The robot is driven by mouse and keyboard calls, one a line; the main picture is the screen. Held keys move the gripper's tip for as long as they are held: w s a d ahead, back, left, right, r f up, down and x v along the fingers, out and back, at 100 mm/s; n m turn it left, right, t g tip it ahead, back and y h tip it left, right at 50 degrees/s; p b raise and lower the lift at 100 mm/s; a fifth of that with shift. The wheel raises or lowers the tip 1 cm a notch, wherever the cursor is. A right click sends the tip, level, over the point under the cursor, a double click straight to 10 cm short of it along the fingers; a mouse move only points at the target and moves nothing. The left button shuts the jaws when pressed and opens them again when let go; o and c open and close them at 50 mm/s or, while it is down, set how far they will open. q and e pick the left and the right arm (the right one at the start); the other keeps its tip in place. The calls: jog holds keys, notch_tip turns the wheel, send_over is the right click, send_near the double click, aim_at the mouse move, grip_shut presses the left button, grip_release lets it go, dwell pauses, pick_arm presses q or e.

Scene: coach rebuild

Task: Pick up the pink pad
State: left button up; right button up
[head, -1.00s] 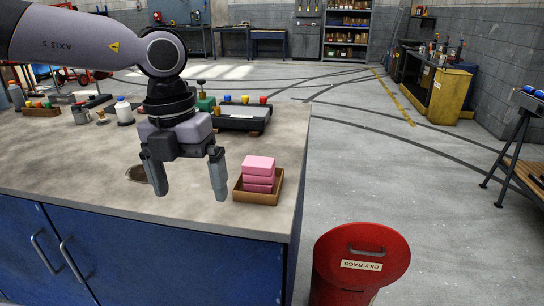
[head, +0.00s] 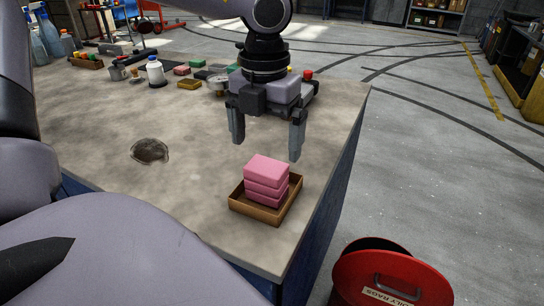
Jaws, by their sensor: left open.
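A stack of pink pads (head: 267,180) sits in a small shallow wooden tray (head: 258,214) near the right end of the bench. The top pad lies flat on the pads below it and stands above the tray's rim. My left gripper (head: 266,150) points down, with its fingers spread and nothing between them. Its fingertips look a little above and behind the stack in the head view, apart from it. My right gripper is not in view.
The bench top (head: 195,160) is clear around a dark round stain (head: 150,150). A white bottle (head: 155,72), a metal mug (head: 118,71) and coloured blocks stand farther back. A red oily-rags bin (head: 390,275) stands on the floor beyond the bench's right edge.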

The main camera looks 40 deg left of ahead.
aim_at(267, 166)
pick_arm(q)
notch_tip(267, 166, down, 5)
jog(key=shift+d, duration=0.1)
jog(key=c, duration=1)
jog(key=shift+c, duration=0.2)
jog(key=shift+r, duration=0.1)
notch_tip(267, 166, up, 20)
jog(key=p, duration=0.1)
